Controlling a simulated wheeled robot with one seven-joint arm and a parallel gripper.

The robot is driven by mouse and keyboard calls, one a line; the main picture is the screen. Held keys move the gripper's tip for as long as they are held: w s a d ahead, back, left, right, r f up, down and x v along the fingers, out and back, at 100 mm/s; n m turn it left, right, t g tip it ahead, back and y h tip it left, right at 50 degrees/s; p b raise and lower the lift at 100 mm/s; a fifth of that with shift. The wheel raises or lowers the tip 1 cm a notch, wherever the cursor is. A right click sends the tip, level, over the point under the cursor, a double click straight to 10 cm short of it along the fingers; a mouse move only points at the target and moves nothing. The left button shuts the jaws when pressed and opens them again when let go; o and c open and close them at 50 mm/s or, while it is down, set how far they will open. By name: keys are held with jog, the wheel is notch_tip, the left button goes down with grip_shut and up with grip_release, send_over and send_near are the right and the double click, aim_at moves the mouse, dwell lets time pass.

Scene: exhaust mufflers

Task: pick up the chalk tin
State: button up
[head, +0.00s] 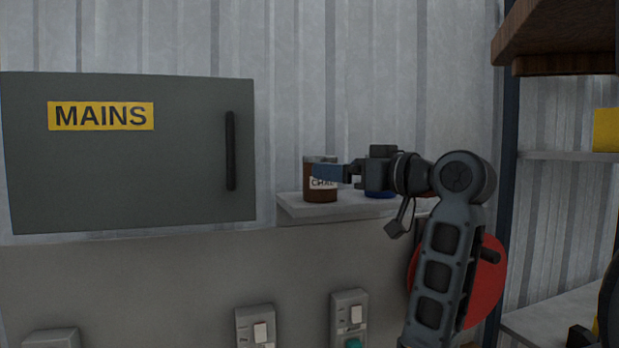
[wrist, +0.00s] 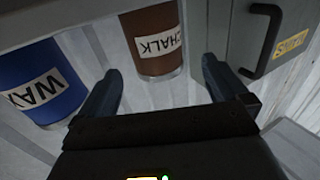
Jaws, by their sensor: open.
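The chalk tin (head: 320,193) is a brown cylinder with a white label, standing on a small pale shelf (head: 300,208) against the corrugated wall. In the wrist view the chalk tin (wrist: 156,58) appears upside down, ahead of and between the fingers. My gripper (head: 330,173) is open; in the head view its fingers overlap the upper part of the tin and its label. The open fingers also show in the wrist view (wrist: 165,92), with nothing held between them. I cannot tell whether a finger touches the tin.
A blue tin (wrist: 42,85), its label partly reading WAX, stands beside the chalk tin, mostly hidden behind my gripper in the head view. A grey MAINS cabinet (head: 130,180) with a black handle (head: 231,150) is to the left. Shelving (head: 565,155) is at right.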

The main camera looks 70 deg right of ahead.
jog(key=shift+p+x, duration=0.9)
jog(key=shift+x, duration=2.65)
jog(key=shift+s+d+f, duration=0.1)
jog(key=shift+d+f, duration=0.05)
jog(key=c, duration=1.2)
